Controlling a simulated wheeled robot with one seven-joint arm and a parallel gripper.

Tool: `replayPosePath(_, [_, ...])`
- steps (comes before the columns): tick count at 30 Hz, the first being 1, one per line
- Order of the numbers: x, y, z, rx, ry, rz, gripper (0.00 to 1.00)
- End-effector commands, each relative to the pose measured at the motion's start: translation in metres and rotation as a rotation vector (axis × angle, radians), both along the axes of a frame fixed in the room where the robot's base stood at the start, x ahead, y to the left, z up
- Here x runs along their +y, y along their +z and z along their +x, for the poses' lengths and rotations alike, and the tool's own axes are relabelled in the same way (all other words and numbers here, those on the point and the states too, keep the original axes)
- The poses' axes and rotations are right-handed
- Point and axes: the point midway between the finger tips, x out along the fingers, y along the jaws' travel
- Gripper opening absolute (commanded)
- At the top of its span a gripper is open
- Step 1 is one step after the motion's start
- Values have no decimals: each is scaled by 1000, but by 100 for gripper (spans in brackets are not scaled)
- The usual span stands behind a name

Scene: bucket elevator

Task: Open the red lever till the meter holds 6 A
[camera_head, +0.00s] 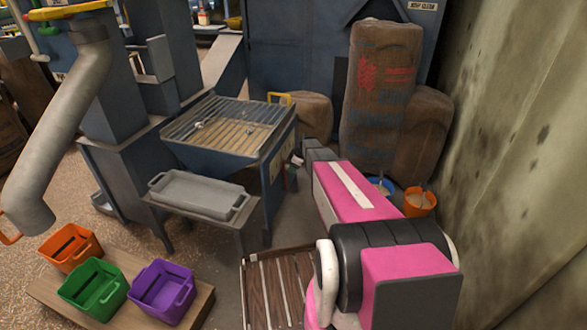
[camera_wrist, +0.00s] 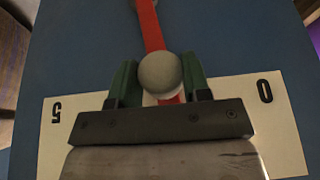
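The red lever (camera_wrist: 151,25) shows in the wrist view, running up from a round pale grey knob (camera_wrist: 160,72) at its end. My gripper (camera_wrist: 160,80) has its green-padded fingers on either side of the knob, and both seem to touch it. A cream scale plate (camera_wrist: 80,120) behind my gripper carries an upside-down 5 at the left and 0 at the right. The lever stands between these marks. In the head view, my pink arm reaches to the right side of the grey hopper (camera_head: 215,158) and hides most of the lever area. I see no meter reading.
A grey tray (camera_head: 198,194) sits on a stand before the hopper. Orange (camera_head: 70,247), green (camera_head: 93,288) and purple (camera_head: 163,291) bins stand at the lower left. Sacks (camera_head: 380,90) and an orange bucket (camera_head: 419,203) are beyond my arm, near the right wall.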

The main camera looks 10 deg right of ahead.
Motion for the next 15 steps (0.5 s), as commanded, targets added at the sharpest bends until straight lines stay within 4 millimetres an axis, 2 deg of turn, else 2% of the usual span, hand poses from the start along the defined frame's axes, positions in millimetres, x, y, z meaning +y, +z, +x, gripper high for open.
replayPosePath(5, [-2,0,4,12,0,6,1])
replayPosePath(15, [-21,-2,39,196,2,112,1])
